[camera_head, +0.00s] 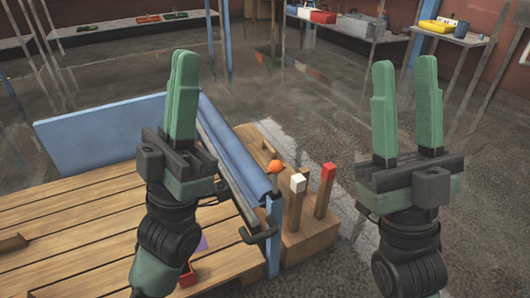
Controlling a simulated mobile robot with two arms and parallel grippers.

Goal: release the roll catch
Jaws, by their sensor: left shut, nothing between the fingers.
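A blue roll or sheet (236,150) lies along the right edge of the slatted wooden table, beside a dark bar with a hooked end (258,236). An orange knob (275,167) stands at the roll's near end, above a blue post (273,240). Beside it, a wooden block (308,243) carries a white-topped lever (297,190) and a red-topped lever (326,190). I cannot tell which part is the roll catch. My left gripper (185,58) is shut and empty, pointing up, left of the knob in the picture. My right gripper (405,66) is open and empty, right of the levers.
The wooden table (90,215) fills the lower left, with a blue panel (95,135) at its back. A small red box (187,275) shows partly behind my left arm. Shelves with tools and boxes (312,15) stand at the back. The floor beyond the block is open.

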